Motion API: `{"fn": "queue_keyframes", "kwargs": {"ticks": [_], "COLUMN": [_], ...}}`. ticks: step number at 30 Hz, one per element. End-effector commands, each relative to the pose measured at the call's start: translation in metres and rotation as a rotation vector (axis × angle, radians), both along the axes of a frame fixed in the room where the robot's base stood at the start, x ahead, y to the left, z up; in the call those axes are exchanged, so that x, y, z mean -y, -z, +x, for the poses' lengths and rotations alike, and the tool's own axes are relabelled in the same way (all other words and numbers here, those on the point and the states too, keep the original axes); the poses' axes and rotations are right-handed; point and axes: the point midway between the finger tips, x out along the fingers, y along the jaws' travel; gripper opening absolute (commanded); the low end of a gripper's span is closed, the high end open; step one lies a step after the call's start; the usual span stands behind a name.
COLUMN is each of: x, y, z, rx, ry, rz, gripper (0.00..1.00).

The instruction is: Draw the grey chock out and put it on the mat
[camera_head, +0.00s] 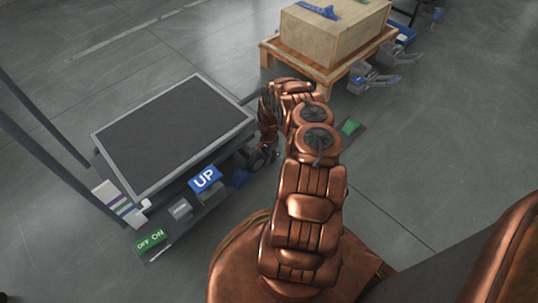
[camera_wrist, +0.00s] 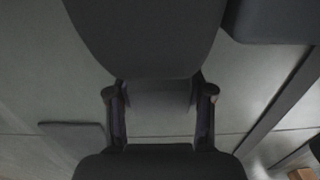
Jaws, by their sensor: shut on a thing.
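My gripper (camera_head: 270,148) reaches down beside the right side of the lift platform, seen from above and partly hidden by my own arm. In the wrist view my gripper (camera_wrist: 161,112) has its two fingers on either side of a plain grey block, the grey chock (camera_wrist: 160,94), and is shut on it. A large dark rounded shape covers the chock's far side there. The chock cannot be made out in the head view. A dark flat patch beyond my arm, partly hidden by it, may be the mat; I cannot tell.
The lift platform (camera_head: 172,135) has a blue UP sign (camera_head: 205,179) and a green OFF/ON label (camera_head: 150,241) at its front. A wooden crate (camera_head: 335,32) stands on a pallet (camera_head: 283,58) at the back. Open grey floor (camera_head: 460,130) lies to the right.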

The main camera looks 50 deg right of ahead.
Motion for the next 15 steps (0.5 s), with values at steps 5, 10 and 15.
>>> {"fn": "queue_keyframes", "kwargs": {"ticks": [5,10,15], "x": [0.0001,0.0003,0.0062], "y": [0.0,0.0001,0.0002], "z": [0.0003,0.0004,0.0009], "rx": [0.001,0.001,0.001], "ry": [0.0,0.0,0.002], "rz": [0.0,0.0,-0.001], "gripper": [0.11,0.03,0.03]}}
